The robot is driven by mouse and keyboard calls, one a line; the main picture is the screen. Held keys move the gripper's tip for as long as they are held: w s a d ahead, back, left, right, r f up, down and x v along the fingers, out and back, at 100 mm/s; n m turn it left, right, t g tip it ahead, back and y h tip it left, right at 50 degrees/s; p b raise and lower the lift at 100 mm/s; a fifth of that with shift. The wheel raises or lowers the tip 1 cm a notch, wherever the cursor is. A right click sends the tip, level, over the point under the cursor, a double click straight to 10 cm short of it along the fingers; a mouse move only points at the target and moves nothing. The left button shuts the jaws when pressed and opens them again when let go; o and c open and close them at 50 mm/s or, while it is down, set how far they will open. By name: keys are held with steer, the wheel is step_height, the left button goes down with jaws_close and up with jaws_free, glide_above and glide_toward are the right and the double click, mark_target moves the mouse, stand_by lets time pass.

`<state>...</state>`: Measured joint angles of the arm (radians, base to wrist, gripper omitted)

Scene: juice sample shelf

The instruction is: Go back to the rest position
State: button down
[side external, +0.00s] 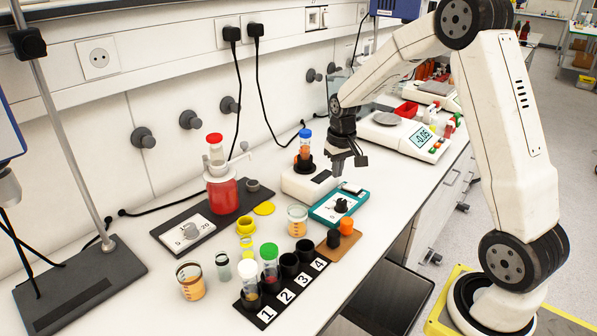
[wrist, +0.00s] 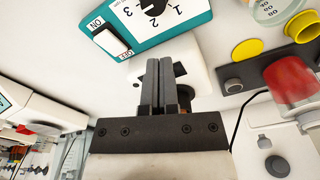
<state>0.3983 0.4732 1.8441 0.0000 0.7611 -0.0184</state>
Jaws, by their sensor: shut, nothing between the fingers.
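My gripper (side external: 347,163) hangs over the bench, above and near the teal control box and the white device. In the wrist view my gripper (wrist: 159,62) has its two grey fingers together with nothing between them. The teal box (side external: 325,212) with a black dial lies on the bench below it; it also shows at the top of the wrist view (wrist: 123,43). The white device (side external: 297,184) holds a blue-capped tube (side external: 305,146) with orange contents, standing just left of my gripper. In the wrist view the fingers hide part of this device.
A rack with numbered slots (side external: 283,294) holds a white-capped and a green-capped tube. A red-filled dispenser (side external: 222,194) with a red-capped tube stands at the left. Beakers, a black cap and an orange cap (side external: 346,225) stand nearby. A scale (side external: 405,135) stands behind the arm.

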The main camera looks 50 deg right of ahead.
steer(key=s+a+n+t, duration=0.1)
steer(key=s+a+n, duration=0.3)
steer(key=s+a, duration=0.9)
steer(key=a, duration=0.4)
steer(key=shift+s+a+f+t, duration=0.25)
steer(key=shift+s+f+t, duration=0.05)
steer(key=shift+f+t, duration=0.1)
